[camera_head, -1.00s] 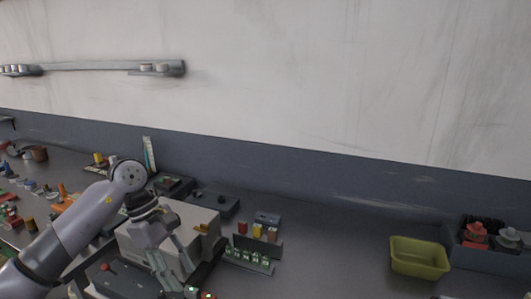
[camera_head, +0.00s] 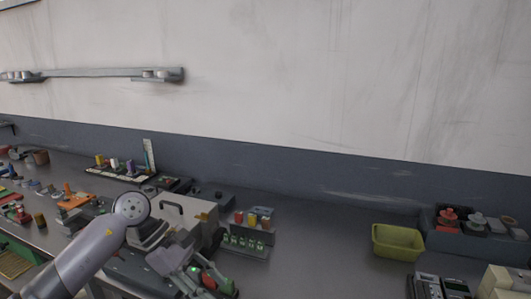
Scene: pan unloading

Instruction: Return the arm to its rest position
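My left arm comes in from the lower left, and its gripper (camera_head: 192,278) hangs near the bottom edge, in front of a grey box-shaped machine (camera_head: 200,234). The fingers are small and partly overlap a dark device with green and red lights (camera_head: 217,281), so I cannot tell whether they are open or shut. No held object can be made out. My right gripper is not in view.
A yellow bin (camera_head: 398,243) stands right of centre on the grey bench. A rack of small green-marked items (camera_head: 245,243) sits beside the machine. Devices (camera_head: 440,287) stand at the lower right. The bench between rack and bin is clear.

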